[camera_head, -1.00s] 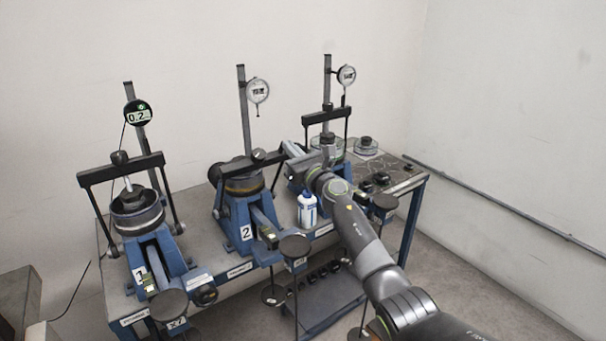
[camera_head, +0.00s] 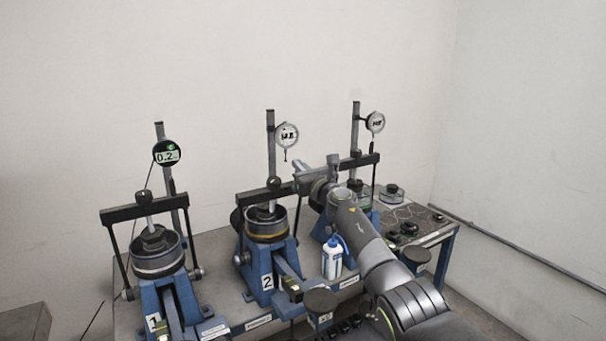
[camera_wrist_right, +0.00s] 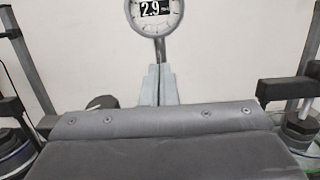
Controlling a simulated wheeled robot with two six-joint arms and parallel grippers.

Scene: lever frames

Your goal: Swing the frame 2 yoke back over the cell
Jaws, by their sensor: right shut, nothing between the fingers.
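Frame 2, marked with a white "2" label (camera_head: 267,282), stands in the middle of the bench. Its black yoke bar (camera_head: 254,196) is raised across the top of its cell (camera_head: 266,228), with a knob on the bar and a pale stem below it. The bar's right end is close to my right gripper (camera_head: 299,178), which partly covers that side; I cannot tell whether they touch. In the right wrist view the fingers (camera_wrist_right: 160,84) are together and empty, below a dial gauge (camera_wrist_right: 154,12) reading 2.9. My left gripper is out of view.
Frame 1 (camera_head: 155,262) stands at left with its yoke (camera_head: 143,207) over its cell. Frame 3's yoke (camera_head: 362,160) is behind my right arm. A white-and-blue bottle (camera_head: 332,260) stands right of frame 2. Dial gauge (camera_head: 287,135) and post rise behind frame 2's yoke.

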